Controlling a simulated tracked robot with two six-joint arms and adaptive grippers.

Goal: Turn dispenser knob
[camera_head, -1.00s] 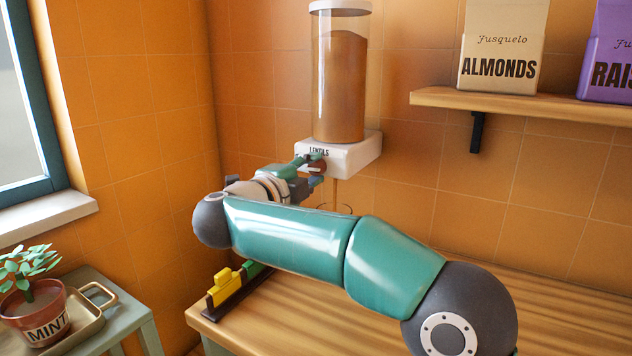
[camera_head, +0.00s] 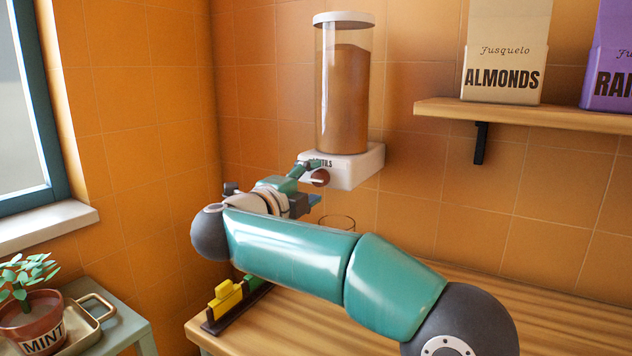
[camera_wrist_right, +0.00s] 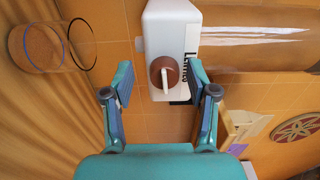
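The dispenser is a clear cylinder of brown lentils (camera_head: 343,95) on a white base (camera_head: 358,168) fixed to the tiled wall. Its round brown knob (camera_head: 320,177) is on the front of the base. In the right wrist view the knob (camera_wrist_right: 157,77) carries a pale bar handle. My right gripper (camera_head: 306,186) is open at the knob. Its fingers (camera_wrist_right: 160,92) stand apart on either side of the knob, with a visible gap to it. A glass (camera_head: 338,222) stands below the dispenser, mostly hidden by my arm; the wrist view shows it sideways (camera_wrist_right: 45,45). My left gripper is out of view.
A shelf (camera_head: 570,115) with an almonds box (camera_head: 505,50) and a purple box (camera_head: 610,60) is at the right. A yellow and green block rack (camera_head: 228,300) lies on the wooden counter (camera_head: 500,300). A mint pot (camera_head: 35,318) stands at the lower left.

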